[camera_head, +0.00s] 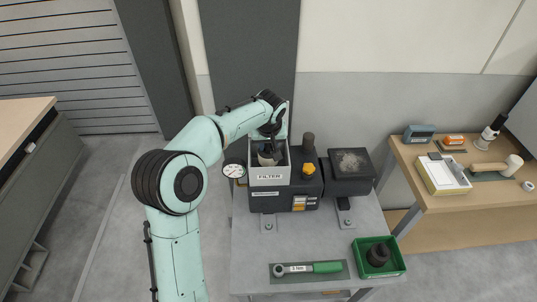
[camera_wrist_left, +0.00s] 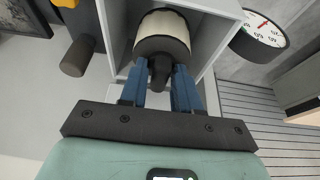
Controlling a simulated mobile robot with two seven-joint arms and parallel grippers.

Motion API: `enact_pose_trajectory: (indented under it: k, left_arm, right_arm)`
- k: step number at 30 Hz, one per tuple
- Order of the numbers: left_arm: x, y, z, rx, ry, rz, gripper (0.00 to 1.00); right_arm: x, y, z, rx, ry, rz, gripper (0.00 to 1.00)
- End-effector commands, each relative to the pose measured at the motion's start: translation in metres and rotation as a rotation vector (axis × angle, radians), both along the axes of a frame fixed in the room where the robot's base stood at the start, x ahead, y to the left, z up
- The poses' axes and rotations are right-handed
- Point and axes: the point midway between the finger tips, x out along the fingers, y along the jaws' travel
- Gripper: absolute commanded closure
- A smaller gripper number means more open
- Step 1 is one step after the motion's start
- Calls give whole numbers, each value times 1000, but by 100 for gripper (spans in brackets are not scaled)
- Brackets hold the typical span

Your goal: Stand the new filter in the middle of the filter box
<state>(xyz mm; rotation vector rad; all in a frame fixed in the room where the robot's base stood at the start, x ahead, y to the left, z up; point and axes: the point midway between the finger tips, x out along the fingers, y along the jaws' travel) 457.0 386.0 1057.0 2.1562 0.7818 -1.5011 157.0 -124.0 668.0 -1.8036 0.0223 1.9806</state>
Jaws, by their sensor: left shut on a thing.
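The filter box (camera_head: 268,178) is a light grey open-topped box labelled FILTER on the trolley's machine. Its pale walls also show in the wrist view (camera_wrist_left: 218,18). The new filter (camera_wrist_left: 162,30) has a cream body and a dark end with a knob. It is inside the box opening, with walls around it; its foot is hidden, so I cannot tell whether it touches the floor. My left gripper (camera_head: 268,147) reaches into the box from above. Its blue fingers (camera_wrist_left: 162,75) are shut on the filter's dark knob. My right gripper is not in view.
A dark machine body (camera_head: 308,180) with a yellow knob (camera_head: 308,169) stands right of the box. A round gauge (camera_head: 234,170) is at its left. A green tray (camera_head: 393,266) with a black part and a green-handled tool (camera_head: 308,268) lie in front.

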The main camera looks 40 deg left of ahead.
Motion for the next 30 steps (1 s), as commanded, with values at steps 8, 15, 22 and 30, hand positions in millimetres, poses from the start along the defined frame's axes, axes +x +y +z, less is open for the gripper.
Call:
enact_pose_trajectory:
  k: [8, 15, 22, 30]
  left_arm:
    - [0, 0, -32, 0, 2, -1, 100]
    - [1, 0, -42, 0, -3, -1, 100]
    - [0, 0, -46, 0, 0, -1, 100]
    - [0, 0, -46, -1, 1, 0, 43]
  right_arm:
    - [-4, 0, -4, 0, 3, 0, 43]
    - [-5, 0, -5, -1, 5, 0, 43]
    - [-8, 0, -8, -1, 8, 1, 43]
    - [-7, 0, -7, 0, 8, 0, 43]
